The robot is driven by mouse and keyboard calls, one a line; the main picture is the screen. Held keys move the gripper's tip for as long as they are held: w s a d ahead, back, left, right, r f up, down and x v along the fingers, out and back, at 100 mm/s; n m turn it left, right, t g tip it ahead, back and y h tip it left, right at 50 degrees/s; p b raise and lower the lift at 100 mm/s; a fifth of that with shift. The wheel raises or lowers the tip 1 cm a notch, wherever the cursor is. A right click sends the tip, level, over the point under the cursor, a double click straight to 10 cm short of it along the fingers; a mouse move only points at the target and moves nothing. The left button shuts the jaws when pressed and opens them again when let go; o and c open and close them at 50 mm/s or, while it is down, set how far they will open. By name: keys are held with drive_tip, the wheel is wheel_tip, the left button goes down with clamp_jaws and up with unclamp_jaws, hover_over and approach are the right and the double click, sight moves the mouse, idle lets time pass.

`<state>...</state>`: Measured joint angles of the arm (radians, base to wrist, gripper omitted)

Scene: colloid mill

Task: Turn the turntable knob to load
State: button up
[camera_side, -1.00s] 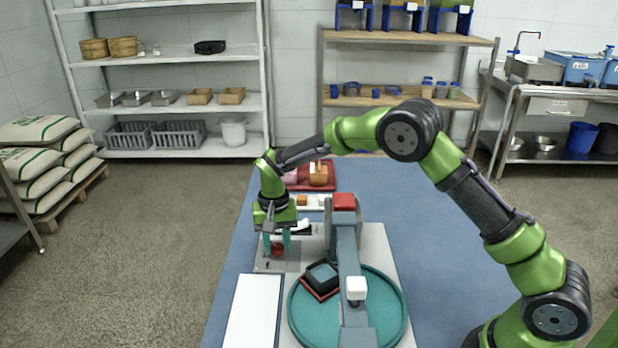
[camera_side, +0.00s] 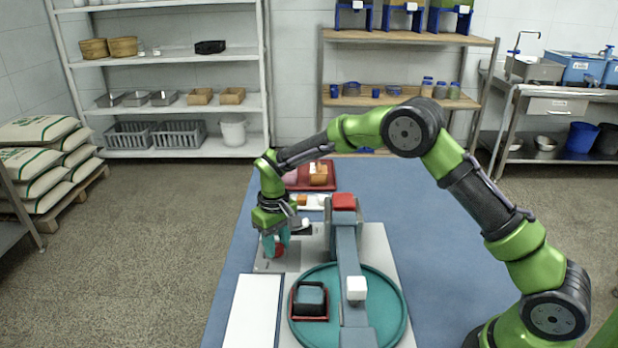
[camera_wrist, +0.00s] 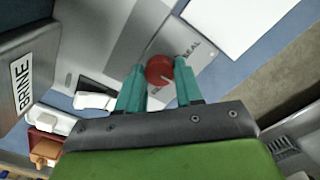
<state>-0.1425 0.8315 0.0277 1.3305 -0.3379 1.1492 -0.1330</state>
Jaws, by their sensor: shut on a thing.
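The red knob (camera_wrist: 159,69) shows in the wrist view, with a pale pointer mark on it, on a grey panel (camera_wrist: 185,38). The lettering beside it reads in part "SEAL". In the side view the knob (camera_side: 279,251) is partly hidden by my gripper (camera_side: 275,245). My gripper's teal fingers (camera_wrist: 159,88) are closed on the knob from both sides. The teal turntable (camera_side: 380,300) carries a small red tray (camera_side: 310,317) with a dark block (camera_side: 310,295) in it, left of the grey arm that crosses over the turntable. The load marking cannot be read.
A grey beam (camera_side: 348,258) with a red block (camera_side: 344,202) and a white block (camera_side: 356,288) on it spans the turntable. A white board (camera_side: 253,312) lies to the left. A red tray (camera_side: 325,176) with food stands behind. A BRINE container (camera_wrist: 25,75) shows in the wrist view.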

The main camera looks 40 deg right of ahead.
sight(277, 245)
idle(0.4)
drive_tip(key=o, duration=1)
drive_tip(key=shift+o, duration=0.2)
drive_tip(key=shift+r, duration=0.1)
wheel_tip(277, 245, up, 17)
drive_tip(key=s+d+r+m+t, duration=0.1)
drive_tip(key=s+t, duration=0.1)
drive_tip(key=s, duration=0.7)
drive_tip(key=s+d+r+m+t+y, duration=0.1)
drive_tip(key=s+d+r+t, duration=0.1)
drive_tip(key=s, duration=0.7)
drive_tip(key=s+d+r+m+t+y, duration=0.1)
drive_tip(key=s+d+m+t, duration=0.1)
drive_tip(key=s, duration=0.8)
drive_tip(key=shift+r+t, duration=0.35)
drive_tip(key=shift+t, duration=0.25)
